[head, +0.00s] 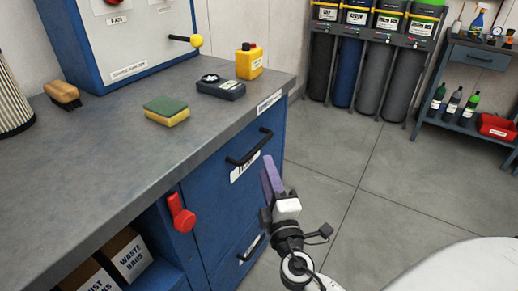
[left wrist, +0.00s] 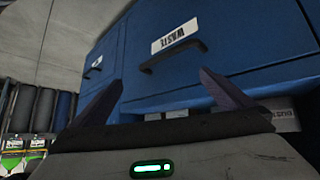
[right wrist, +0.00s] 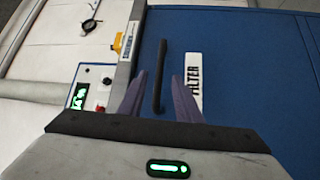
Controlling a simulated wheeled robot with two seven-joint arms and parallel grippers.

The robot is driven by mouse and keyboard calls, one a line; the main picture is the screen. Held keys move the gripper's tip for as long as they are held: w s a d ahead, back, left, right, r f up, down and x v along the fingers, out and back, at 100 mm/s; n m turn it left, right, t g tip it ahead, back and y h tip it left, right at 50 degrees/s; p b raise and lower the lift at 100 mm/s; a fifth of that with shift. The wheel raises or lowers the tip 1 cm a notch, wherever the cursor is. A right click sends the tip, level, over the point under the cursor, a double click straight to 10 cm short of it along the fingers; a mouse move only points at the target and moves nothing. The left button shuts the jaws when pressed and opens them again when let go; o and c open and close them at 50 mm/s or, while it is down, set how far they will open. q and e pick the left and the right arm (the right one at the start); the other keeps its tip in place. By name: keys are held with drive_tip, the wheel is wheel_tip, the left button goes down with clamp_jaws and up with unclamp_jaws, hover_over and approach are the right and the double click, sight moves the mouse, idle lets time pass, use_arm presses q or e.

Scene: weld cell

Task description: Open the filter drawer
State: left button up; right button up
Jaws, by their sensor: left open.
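The filter drawer (head: 215,184) is the upper blue drawer under the grey worktop, and its front looks flush. Its black bar handle (head: 250,147) sits above a white label, partly legible here. In the right wrist view the label (right wrist: 195,80) reads FILTER and the handle (right wrist: 161,75) stands beside it. My right gripper (head: 270,177) is open in front of the drawer. In its wrist view the handle shows between the two parted purple fingers (right wrist: 159,78), with gaps on both sides.
A red lever (head: 181,214) juts from the cabinet beside the drawers. A lower drawer handle (head: 251,246) is below. The worktop (head: 70,165) holds a sponge (head: 166,110), a dark meter (head: 220,87) and a yellow bottle (head: 249,62).

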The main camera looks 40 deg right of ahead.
sight(259, 144)
drive_tip(key=p+x, duration=0.1)
drive_tip(key=x, duration=0.8)
drive_tip(key=shift+w+d+p, duration=0.15)
drive_tip(key=shift+w+p, duration=0.15)
drive_tip(key=shift+w, duration=0.05)
clamp_jaws()
